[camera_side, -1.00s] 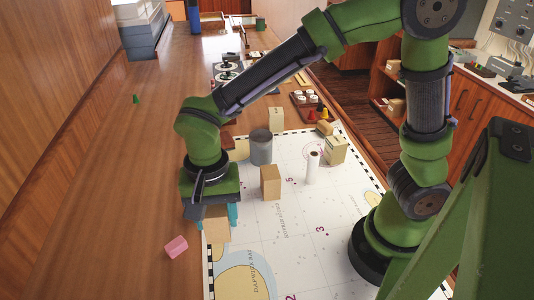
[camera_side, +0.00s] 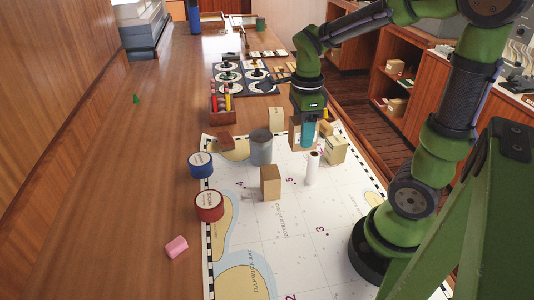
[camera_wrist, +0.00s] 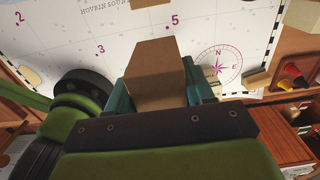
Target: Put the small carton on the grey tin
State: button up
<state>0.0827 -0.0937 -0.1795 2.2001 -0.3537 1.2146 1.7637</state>
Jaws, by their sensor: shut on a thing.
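My gripper (camera_side: 307,130) is shut on a small brown carton (camera_side: 296,134), held in the air over the far right part of the chart. In the wrist view the carton (camera_wrist: 157,75) sits between the teal fingers, its plain face towards the camera. The grey tin (camera_side: 261,149) stands upright on the chart, to the left of my gripper and apart from it. I see nothing resting on its top. The tin does not show in the wrist view.
A tan box (camera_side: 270,184) stands in front of the tin and a white roll (camera_side: 312,168) to its right. Cream boxes (camera_side: 335,151) stand nearby. A blue tin (camera_side: 201,165) and a red tin (camera_side: 209,206) are at the left chart edge. A pink block (camera_side: 176,246) lies front left.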

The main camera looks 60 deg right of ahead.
jog(key=w+d, duration=0.1)
jog(key=w, duration=0.3)
jog(key=w+d+f, duration=0.1)
jog(key=w, duration=0.4)
jog(key=w+d, duration=0.2)
jog(key=w, duration=0.3)
jog(key=shift+w+f, duration=0.2)
jog(key=shift+w, duration=0.05)
jog(key=f, duration=0.2)
jog(key=shift+w+d+f, duration=0.1)
jog(key=shift+w+f, duration=0.25)
jog(key=shift+f, duration=0.4)
jog(key=shift+f, duration=0.2)
jog(key=o, duration=1.1)
